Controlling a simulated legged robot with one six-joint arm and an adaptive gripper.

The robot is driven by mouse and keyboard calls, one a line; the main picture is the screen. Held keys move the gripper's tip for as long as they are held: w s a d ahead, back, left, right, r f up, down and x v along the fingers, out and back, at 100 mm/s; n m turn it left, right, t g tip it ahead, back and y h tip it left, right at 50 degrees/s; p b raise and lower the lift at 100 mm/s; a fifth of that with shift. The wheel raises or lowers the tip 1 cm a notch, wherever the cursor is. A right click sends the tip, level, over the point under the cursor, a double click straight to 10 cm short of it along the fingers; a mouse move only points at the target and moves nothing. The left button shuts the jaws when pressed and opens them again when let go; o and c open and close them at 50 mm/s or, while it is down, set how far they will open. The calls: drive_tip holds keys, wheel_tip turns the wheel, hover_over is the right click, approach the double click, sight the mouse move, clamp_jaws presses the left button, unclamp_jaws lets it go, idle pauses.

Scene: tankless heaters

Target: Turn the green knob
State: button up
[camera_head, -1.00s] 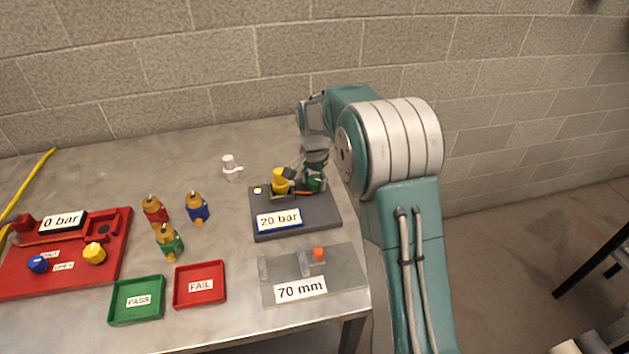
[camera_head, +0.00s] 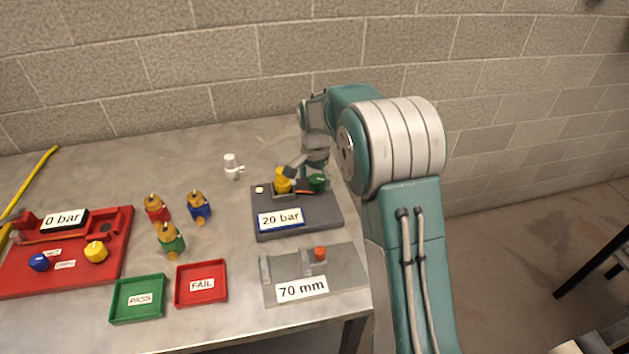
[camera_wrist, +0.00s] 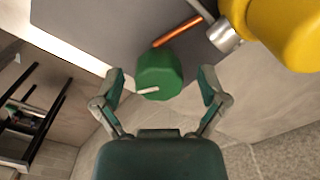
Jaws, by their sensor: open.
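The green knob (camera_head: 317,181) sits at the right back of the dark grey test base (camera_head: 325,216). In the wrist view the green knob (camera_wrist: 160,74) is faceted, with a white pointer mark slanting near its lower edge. My gripper (camera_wrist: 160,88) is open, with one finger on each side of the knob and a visible gap at both sides. In the head view my gripper (camera_head: 306,168) is above the back of the base and partly hides it.
A yellow part (camera_head: 282,180) stands left of the knob; it looms large in the wrist view (camera_wrist: 290,30). A copper pipe (camera_wrist: 184,30) runs from the knob. A grey 70 mm gauge (camera_head: 340,282) lies nearer.

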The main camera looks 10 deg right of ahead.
sight(315, 178)
wheel_tip(315, 178, up, 12)
drive_tip(key=shift+f, duration=0.2)
idle(0.4)
